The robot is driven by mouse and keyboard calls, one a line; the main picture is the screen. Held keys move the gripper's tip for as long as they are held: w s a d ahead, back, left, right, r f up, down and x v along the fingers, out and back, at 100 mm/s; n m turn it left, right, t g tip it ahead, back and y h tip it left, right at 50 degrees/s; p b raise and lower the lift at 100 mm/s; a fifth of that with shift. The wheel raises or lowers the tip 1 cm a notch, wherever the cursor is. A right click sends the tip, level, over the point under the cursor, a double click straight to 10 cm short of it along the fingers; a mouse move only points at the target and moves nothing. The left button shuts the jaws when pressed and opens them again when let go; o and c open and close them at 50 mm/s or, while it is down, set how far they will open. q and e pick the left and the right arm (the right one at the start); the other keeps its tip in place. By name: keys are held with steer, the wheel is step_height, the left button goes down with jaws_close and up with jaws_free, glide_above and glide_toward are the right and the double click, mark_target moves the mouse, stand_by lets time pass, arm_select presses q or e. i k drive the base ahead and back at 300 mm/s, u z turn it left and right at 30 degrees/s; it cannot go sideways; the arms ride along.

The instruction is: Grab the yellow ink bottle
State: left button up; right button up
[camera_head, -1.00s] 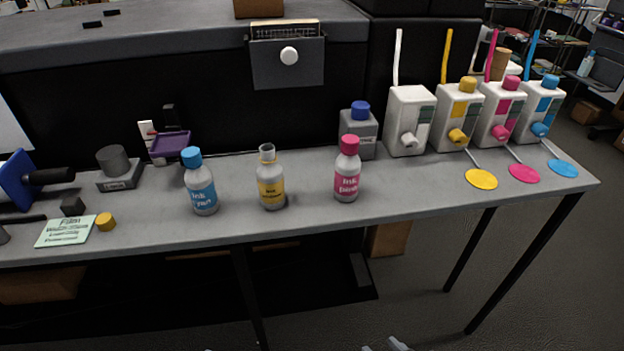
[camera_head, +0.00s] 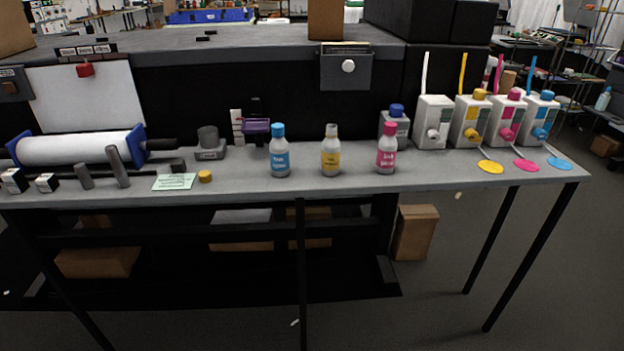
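The yellow ink bottle (camera_head: 330,160) stands upright near the front of the grey table, with a clear body and a yellow label. It has no coloured cap on its neck. A blue-capped cyan ink bottle (camera_head: 280,158) stands to its left and a pink-capped magenta ink bottle (camera_head: 387,158) to its right, both apart from it. A small yellow cap-like piece (camera_head: 205,176) lies on the table further left. Neither of my grippers is in view.
A grey bottle with a blue cap (camera_head: 396,124) stands behind the magenta bottle. White ink tanks (camera_head: 433,120) line the right, with coloured discs in front. A film roller (camera_head: 75,149) and a green note (camera_head: 174,182) are at left.

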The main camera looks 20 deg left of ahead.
mark_target(330, 146)
steer(key=u, duration=0.9)
steer(key=i, duration=0.4)
steer(key=z, duration=0.15)
